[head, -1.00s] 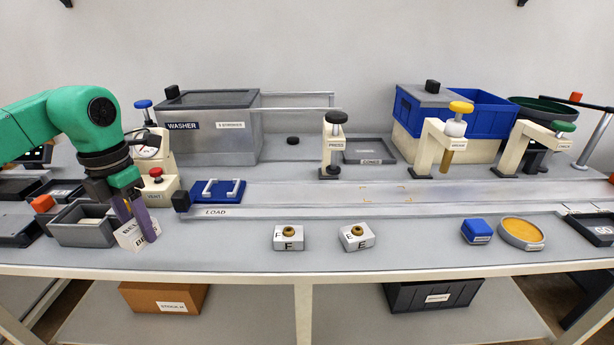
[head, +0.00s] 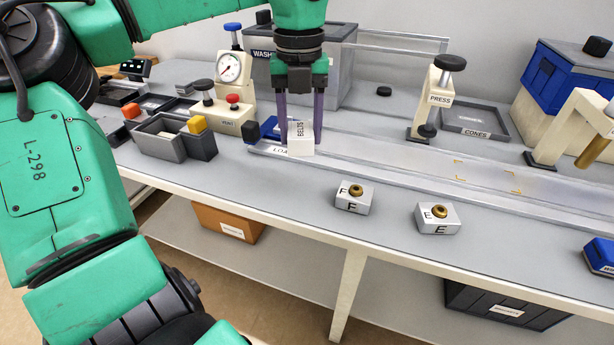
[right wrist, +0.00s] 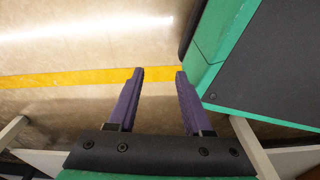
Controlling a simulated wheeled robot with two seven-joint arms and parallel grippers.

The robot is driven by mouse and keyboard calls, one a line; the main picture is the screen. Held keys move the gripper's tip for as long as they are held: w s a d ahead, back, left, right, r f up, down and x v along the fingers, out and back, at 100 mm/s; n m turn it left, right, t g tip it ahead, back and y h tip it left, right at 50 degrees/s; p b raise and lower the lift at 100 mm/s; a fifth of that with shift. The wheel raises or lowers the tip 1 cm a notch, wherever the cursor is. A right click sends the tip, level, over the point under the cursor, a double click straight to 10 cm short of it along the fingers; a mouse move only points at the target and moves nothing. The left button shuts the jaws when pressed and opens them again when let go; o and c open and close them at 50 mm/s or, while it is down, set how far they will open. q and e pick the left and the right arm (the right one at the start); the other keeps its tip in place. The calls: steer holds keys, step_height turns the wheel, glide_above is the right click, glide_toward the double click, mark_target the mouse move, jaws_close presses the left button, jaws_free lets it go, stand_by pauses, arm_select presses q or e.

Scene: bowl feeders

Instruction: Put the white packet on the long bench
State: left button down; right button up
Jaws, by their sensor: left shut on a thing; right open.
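The white packet (head: 300,147), labelled BELTS, is upright between the purple fingers of my left gripper (head: 303,150), which is shut on it. The gripper points down at the LOAD end of the rail on the long grey bench (head: 265,178). The packet's lower edge overlaps the rail in the head view; I cannot tell whether it touches. My right gripper (right wrist: 160,72) is open and empty in the right wrist view, over a floor with a yellow stripe.
Blocks F (head: 352,200) and E (head: 438,220) sit near the front edge. The bench front between bins and block F is clear.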

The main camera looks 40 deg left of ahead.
mark_target(301, 189)
arm_select(q)
step_height(301, 189, down, 11)
steer(key=shift+r+b, duration=0.2)
steer(key=shift+b, duration=0.35)
arm_select(e)
steer(key=w, duration=0.1)
steer(key=w+r, duration=0.1)
steer(key=w, duration=0.1)
steer(key=shift+w+a+r, duration=0.1)
steer(key=shift+a+r, duration=0.2)
steer(key=shift+a, duration=0.05)
arm_select(q)
steer(key=shift+s, duration=0.1)
steer(key=shift+c, duration=1.3)
jaws_free()
steer(key=shift+f, duration=0.1)
arm_select(e)
steer(key=shift+w, duration=0.1)
steer(key=shift+r, duration=0.15)
arm_select(q)
step_height(301, 189, up, 12)
steer(key=shift+f+p, duration=0.25)
steer(key=shift+p, duration=0.75)
steer(key=shift+r, duration=0.4)
arm_select(e)
steer(key=s, duration=0.1)
steer(key=s+f, duration=0.1)
steer(key=s+d+f, duration=0.1)
steer(key=s, duration=0.1)
steer(key=shift+s, duration=0.1)
